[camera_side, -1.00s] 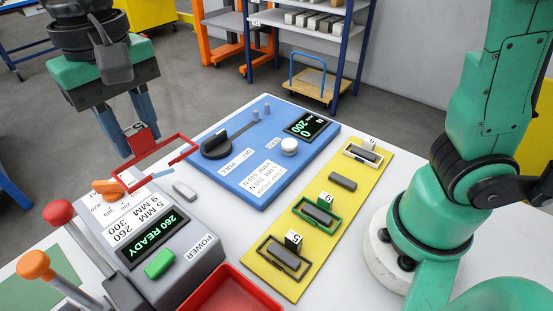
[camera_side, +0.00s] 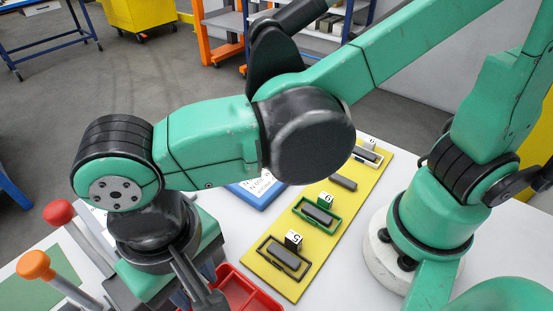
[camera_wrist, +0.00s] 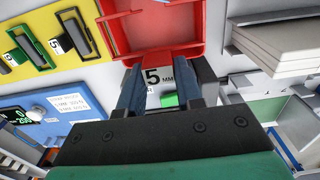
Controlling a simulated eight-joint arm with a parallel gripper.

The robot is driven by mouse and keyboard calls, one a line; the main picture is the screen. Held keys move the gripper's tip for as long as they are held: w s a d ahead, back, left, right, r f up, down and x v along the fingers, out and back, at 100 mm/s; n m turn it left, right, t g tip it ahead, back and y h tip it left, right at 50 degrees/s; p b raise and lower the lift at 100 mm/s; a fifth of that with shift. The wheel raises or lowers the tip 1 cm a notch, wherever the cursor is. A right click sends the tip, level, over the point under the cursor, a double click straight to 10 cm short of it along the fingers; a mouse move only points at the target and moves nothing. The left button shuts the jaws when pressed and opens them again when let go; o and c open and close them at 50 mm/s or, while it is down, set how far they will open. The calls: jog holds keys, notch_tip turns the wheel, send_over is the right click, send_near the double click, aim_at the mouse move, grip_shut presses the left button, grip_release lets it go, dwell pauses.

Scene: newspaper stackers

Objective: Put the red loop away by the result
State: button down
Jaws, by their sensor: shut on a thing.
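My gripper (camera_wrist: 158,82) is shut on the red loop (camera_wrist: 165,51) by its end marked 5, between the two blue fingers in the wrist view. The loop reaches away from the fingers and overlaps the red tray (camera_wrist: 221,22) in that view. Red on red makes its outline hard to separate, and I cannot tell whether they touch. In the side view the arm hides most of the loop and the fingers. The red tray (camera_side: 268,302) shows just right of my wrist there. The console's readout is hidden in the side view.
A yellow board (camera_side: 333,222) holds several dark blocks, with a black frame marked 5 (camera_side: 284,258), a green frame (camera_side: 318,216) and a white frame (camera_side: 367,156). The blue panel (camera_side: 258,190) is mostly covered by my arm. Two levers with red (camera_side: 58,212) and orange (camera_side: 34,264) knobs stand at left.

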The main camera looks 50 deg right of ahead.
jog(key=shift+f, duration=3.8)
jog(key=shift+f, duration=0.35)
jog(key=shift+f, duration=0.25)
jog(key=c, duration=0.6)
grip_release()
jog(key=shift+r, duration=0.15)
notch_tip(320, 180, up, 13)
jog(key=shift+d+f, duration=0.1)
jog(key=w+d+t, duration=0.2)
jog(key=d, duration=0.6)
jog(key=w+d+t, duration=0.2)
jog(key=w+d, duration=0.1)
jog(key=d, duration=0.5)
jog(key=w+d+f+t, duration=0.1)
jog(key=w+d+t, duration=0.2)
jog(key=d, duration=0.6)
jog(key=shift+w, duration=0.15)
